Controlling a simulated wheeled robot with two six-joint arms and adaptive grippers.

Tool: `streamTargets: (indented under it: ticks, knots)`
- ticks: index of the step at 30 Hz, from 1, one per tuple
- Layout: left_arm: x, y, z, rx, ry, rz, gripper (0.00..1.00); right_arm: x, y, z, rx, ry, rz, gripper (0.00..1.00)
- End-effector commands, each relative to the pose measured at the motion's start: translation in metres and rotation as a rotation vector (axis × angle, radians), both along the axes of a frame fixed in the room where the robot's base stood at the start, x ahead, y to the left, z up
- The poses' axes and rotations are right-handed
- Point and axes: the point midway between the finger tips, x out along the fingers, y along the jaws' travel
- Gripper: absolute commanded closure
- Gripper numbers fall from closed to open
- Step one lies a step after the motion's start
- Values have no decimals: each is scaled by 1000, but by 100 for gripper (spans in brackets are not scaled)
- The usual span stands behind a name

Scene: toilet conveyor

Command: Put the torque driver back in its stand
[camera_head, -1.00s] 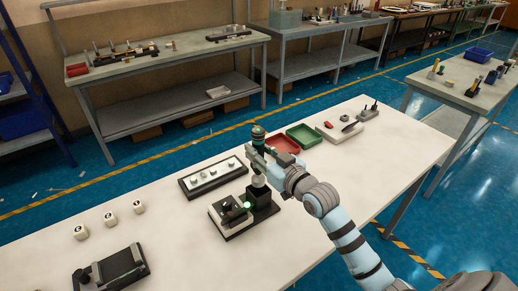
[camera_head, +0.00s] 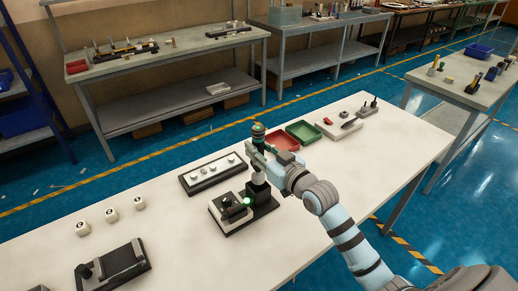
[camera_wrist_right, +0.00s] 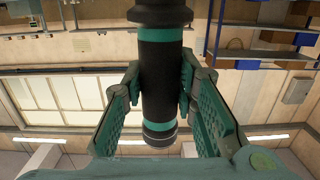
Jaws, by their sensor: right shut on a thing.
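The torque driver (camera_head: 258,133) is a dark upright cylinder with teal bands. My right gripper (camera_head: 260,155) is shut around its body, and the driver's top sticks up above the fingers. In the right wrist view, the driver (camera_wrist_right: 159,70) stands between the two green finger pads (camera_wrist_right: 160,95), which press on its sides. Below the gripper in the head view is a black block (camera_head: 263,198) on the fixture, which looks like the stand. The gripper hides the driver's lower end, so I cannot tell whether it touches the block. My left gripper is out of view.
The fixture's base plate (camera_head: 233,229) carries a green light. A tray of small parts (camera_head: 213,173) lies behind it. Red (camera_head: 285,139) and green (camera_head: 304,133) trays lie behind my right arm. White cubes (camera_head: 111,214) and a dark device (camera_head: 112,270) are left. The front right tabletop is clear.

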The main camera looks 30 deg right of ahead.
Motion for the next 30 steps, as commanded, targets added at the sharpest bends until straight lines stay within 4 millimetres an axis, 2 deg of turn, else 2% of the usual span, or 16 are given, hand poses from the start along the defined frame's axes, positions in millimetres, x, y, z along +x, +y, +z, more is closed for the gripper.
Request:
streamTargets:
  ticks: [15, 30]
  knots:
    - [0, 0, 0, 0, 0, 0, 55, 0, 0, 1, -1, -3, 0, 100]
    - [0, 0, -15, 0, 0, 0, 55, 0, 0, -18, -1, -2, 0, 100]
